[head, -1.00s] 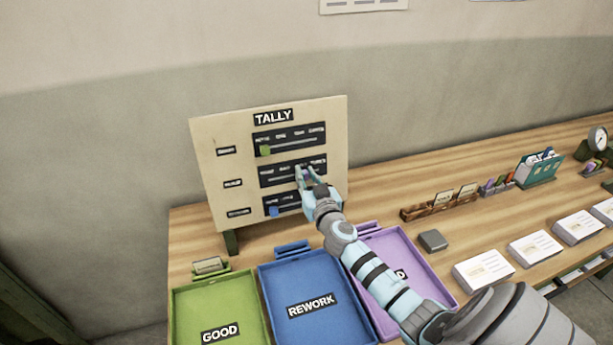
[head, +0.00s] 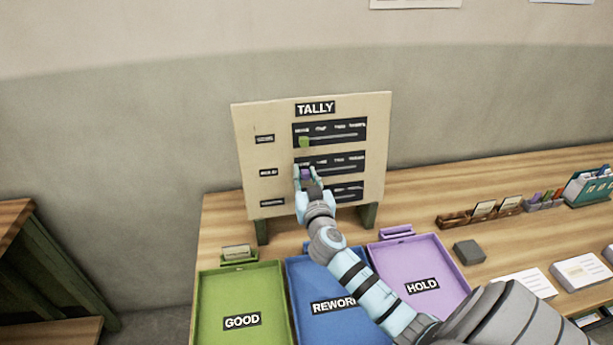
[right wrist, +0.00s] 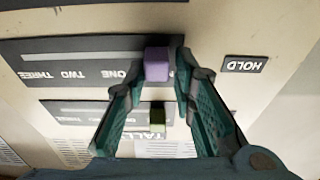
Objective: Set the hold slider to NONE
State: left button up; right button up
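The tally board (head: 250,150) stands upright at the back of the table with three slider rows. The hold slider's purple knob (head: 306,174) sits at the left end of the middle track, in line with the green knob above it; my fingers partly cover its NONE label. In the upside-down right wrist view the purple knob (right wrist: 157,65) is at the right end of its track, beside the HOLD label (right wrist: 245,64), past ONE. My right gripper (head: 307,174) has its fingers closed around the knob, one on each side. My left gripper is out of view.
The green knob (head: 304,142) sits at the left end of the top track. The bottom row is partly behind my gripper. Green (head: 240,285), blue (head: 325,280) and purple (head: 425,265) trays lie in front of the board. Card holders and paper stacks are at right.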

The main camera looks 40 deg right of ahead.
jog(key=shift+o, duration=0.9)
jog(key=shift+w+a, duration=0.1)
jog(key=shift+a, duration=0.05)
jog(key=shift+s, duration=0.3)
jog(key=v, duration=1.1)
jog(key=shift+a, duration=0.2)
jog(key=shift+s, duration=0.1)
jog(key=shift+s, duration=0.1)
